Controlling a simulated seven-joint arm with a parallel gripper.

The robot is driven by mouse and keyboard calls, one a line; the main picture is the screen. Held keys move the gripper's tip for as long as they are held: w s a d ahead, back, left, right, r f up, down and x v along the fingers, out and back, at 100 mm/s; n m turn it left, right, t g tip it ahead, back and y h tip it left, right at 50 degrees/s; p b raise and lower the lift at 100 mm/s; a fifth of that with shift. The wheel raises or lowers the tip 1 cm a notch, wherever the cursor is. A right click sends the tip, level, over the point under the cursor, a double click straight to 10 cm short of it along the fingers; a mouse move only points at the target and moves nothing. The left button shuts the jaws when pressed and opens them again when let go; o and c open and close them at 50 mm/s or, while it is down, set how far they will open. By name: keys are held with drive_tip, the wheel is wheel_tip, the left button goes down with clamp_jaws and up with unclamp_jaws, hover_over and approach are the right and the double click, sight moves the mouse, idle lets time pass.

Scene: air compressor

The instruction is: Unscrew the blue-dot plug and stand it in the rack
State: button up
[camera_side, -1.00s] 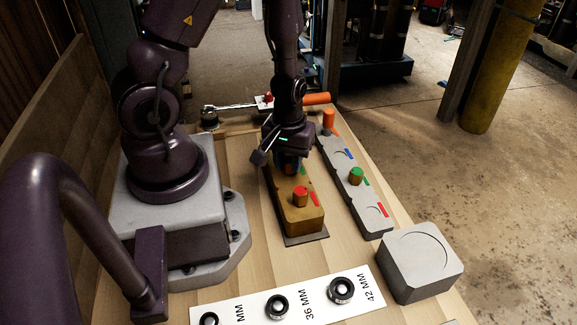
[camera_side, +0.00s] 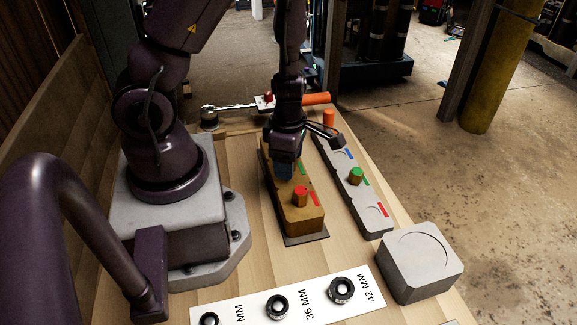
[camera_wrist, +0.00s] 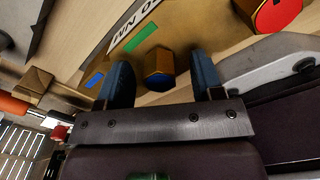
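The blue-dot plug (camera_wrist: 158,68) is a brass hex plug with a blue top. It stands in the brass block (camera_side: 302,219), next to a green stripe in the wrist view. My gripper (camera_wrist: 163,82) points down over the block, its two blue fingers either side of the plug. Gaps show between the plug and both fingers, so it looks open. In the side view my gripper (camera_side: 285,170) hides the plug. The grey rack (camera_side: 368,208) lies right of the block, with blue, green and red marks. A green-topped plug (camera_side: 356,176) stands at its green mark.
A red-topped plug (camera_side: 300,196) stands at the block's near end. An orange cylinder (camera_side: 329,118) stands at the rack's far end. A wrench with an orange handle (camera_side: 316,98) lies behind. A grey block (camera_side: 420,265) and a white socket card (camera_side: 310,298) are in front.

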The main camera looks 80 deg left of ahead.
drive_tip(key=shift+c, duration=0.4)
clamp_jaws()
drive_tip(key=shift+f, duration=0.1)
